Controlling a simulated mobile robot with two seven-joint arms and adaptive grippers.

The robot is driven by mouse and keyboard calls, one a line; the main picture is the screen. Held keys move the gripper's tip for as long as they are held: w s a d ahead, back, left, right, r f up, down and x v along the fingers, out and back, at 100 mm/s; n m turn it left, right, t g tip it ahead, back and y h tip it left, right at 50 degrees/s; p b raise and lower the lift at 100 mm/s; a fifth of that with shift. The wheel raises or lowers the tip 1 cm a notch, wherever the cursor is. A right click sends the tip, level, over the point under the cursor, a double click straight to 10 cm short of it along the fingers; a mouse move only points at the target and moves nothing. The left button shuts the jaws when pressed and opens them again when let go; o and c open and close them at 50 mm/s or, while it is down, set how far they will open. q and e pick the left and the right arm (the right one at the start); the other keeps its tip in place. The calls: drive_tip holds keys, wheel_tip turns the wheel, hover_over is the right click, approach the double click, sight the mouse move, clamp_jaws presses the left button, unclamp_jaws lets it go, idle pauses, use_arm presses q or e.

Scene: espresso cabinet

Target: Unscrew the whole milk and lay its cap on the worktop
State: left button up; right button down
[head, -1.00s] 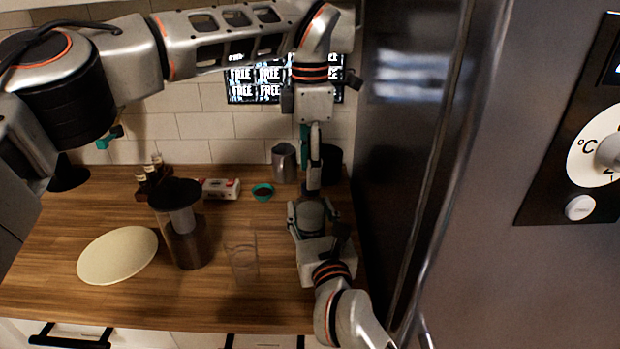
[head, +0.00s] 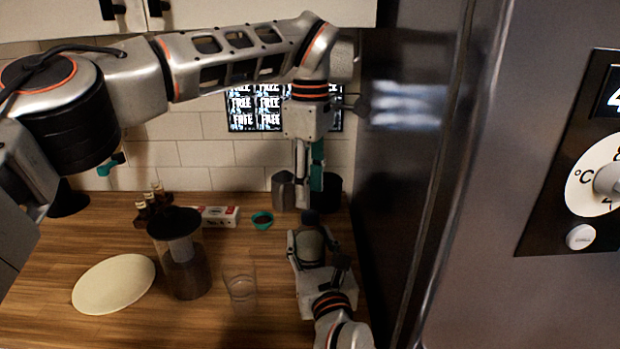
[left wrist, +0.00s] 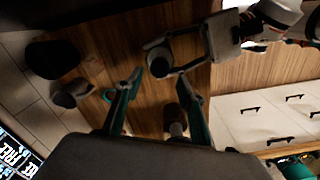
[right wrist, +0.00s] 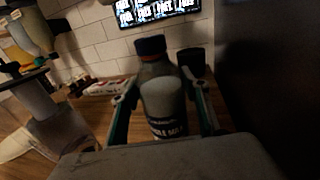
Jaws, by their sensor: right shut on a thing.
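The whole milk bottle (head: 313,246) stands upright at the worktop's right side. Its dark blue cap (right wrist: 151,47) sits on its neck; the cap also shows in the head view (head: 309,217). My right gripper (head: 308,258) is shut around the bottle's body, with a finger on each side in the right wrist view. My left gripper (head: 309,198) points down above and behind the cap in the head view, apart from it. Its fingers are spread and empty in the left wrist view (left wrist: 160,82), where the bottle (left wrist: 160,62) shows beyond the fingertips.
A carafe with a black lid (head: 175,222), a clear glass (head: 240,287) and a pale round plate (head: 114,284) stand left. A teal bowl (head: 262,220), metal jug (head: 283,190) and black canister (head: 331,190) are behind. The tall fridge (head: 400,200) borders the right. Front-middle wood is clear.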

sight(310, 214)
use_arm(q)
drive_tip(key=shift+f, duration=3.15)
clamp_jaws()
drive_tip(key=n, duration=1.2)
drive_tip(key=shift+r, duration=0.1)
drive_tip(key=shift+o, duration=0.6)
unclamp_jaws()
